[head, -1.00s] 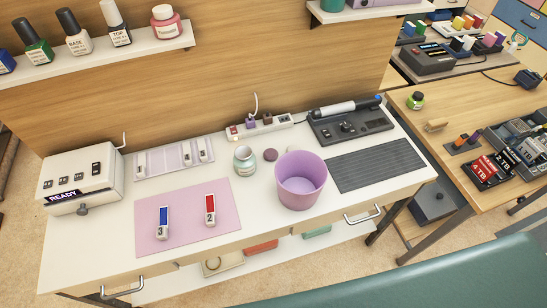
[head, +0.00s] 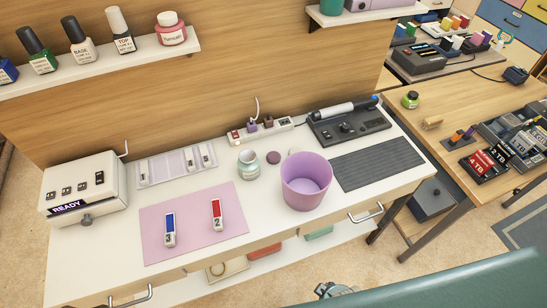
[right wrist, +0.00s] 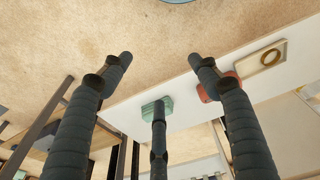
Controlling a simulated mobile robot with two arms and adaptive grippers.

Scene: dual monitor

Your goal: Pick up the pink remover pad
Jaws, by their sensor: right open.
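A small round mauve-pink disc (head: 273,157), which looks like the remover pad, lies flat on the white table between the glass jar (head: 248,164) and the purple bin (head: 306,183). My right gripper (head: 333,290) shows at the bottom edge of the head view, in front of the table and well short of the disc. In the right wrist view my right gripper (right wrist: 160,75) has its fingers spread, with nothing between them. The disc is not visible there. My left gripper is not in view.
A pale round piece (head: 293,151) is partly hidden behind the bin. A pink mat (head: 190,240) with blue and red labelled pieces lies at left. The power strip (head: 262,130) is behind the disc. In the wrist view, the under-table shelf (right wrist: 182,85) holds green and red items.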

